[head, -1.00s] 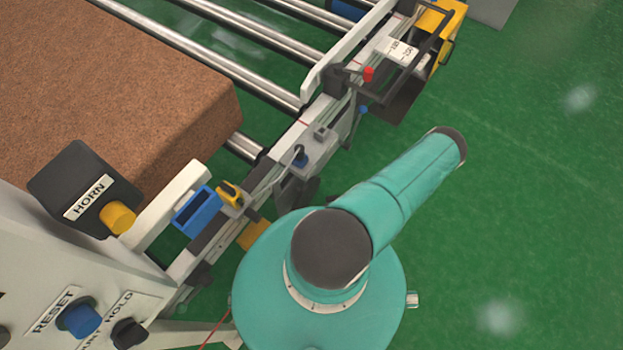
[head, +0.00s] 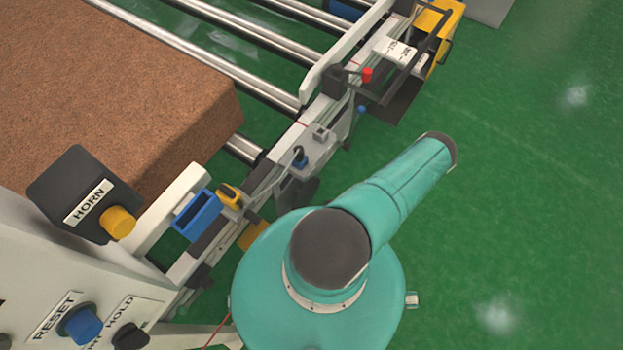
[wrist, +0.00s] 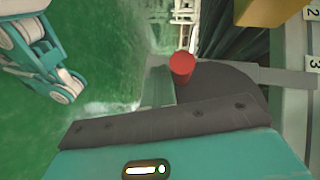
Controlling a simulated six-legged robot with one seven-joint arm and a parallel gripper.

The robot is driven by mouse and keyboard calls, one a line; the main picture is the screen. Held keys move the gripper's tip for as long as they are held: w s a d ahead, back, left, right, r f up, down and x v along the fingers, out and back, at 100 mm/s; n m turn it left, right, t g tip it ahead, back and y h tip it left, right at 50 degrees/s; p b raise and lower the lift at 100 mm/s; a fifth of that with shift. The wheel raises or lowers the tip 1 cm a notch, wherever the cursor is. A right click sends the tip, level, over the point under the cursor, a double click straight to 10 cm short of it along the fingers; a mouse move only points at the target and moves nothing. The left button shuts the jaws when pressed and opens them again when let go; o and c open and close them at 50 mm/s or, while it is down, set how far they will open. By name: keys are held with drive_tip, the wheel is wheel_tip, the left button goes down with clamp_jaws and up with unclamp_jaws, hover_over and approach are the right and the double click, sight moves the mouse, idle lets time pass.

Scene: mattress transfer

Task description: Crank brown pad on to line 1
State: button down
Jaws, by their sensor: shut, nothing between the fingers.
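The brown pad (head: 110,90) is a thick block lying on the metal rollers at the upper left in the head view. A small red knob (head: 367,74) sits on the conveyor's side rail; a red knob (wrist: 182,65) also shows near the middle of the wrist view, just beyond my gripper (wrist: 165,122). The gripper's teal body and dark front bar fill the bottom of the wrist view. It is shut and empty. Whether it touches the knob I cannot tell. Number labels 2 (wrist: 313,13) and 3 (wrist: 314,63) show at the right edge.
A control box with a horn button (head: 117,222) and a blue reset knob (head: 82,324) stands at lower left. A blue holder (head: 195,215) and a yellow-framed unit (head: 437,18) are on the rail. Open green floor (head: 540,200) lies to the right.

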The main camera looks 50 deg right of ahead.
drive_tip(key=shift+a+r+m+t+y, duration=0.4)
drive_tip(key=shift+a+m+y, duration=0.2)
drive_tip(key=shift+y, duration=0.2)
drive_tip(key=shift+a+r+m+t+y, duration=0.6)
drive_tip(key=shift+m+t, duration=0.2)
drive_tip(key=shift+m, duration=0.2)
idle(0.9)
drive_tip(key=shift+a+r+m+t+y, duration=0.25)
drive_tip(key=shift+r+m+t, duration=0.2)
drive_tip(key=shift+m, duration=0.2)
drive_tip(key=shift+a+r+m+t+y, duration=0.15)
drive_tip(key=shift+r+m+t+y, duration=0.15)
drive_tip(key=shift+m+t, duration=0.25)
idle(0.5)
drive_tip(key=shift+a+r+m+t, duration=0.1)
drive_tip(key=shift+r+m+t, duration=0.45)
drive_tip(key=shift+m, duration=0.35)
drive_tip(key=shift+a+r+m+t, duration=0.1)
drive_tip(key=shift+r+m+t, duration=0.25)
drive_tip(key=shift+m+t, duration=0.45)
idle(1.9)
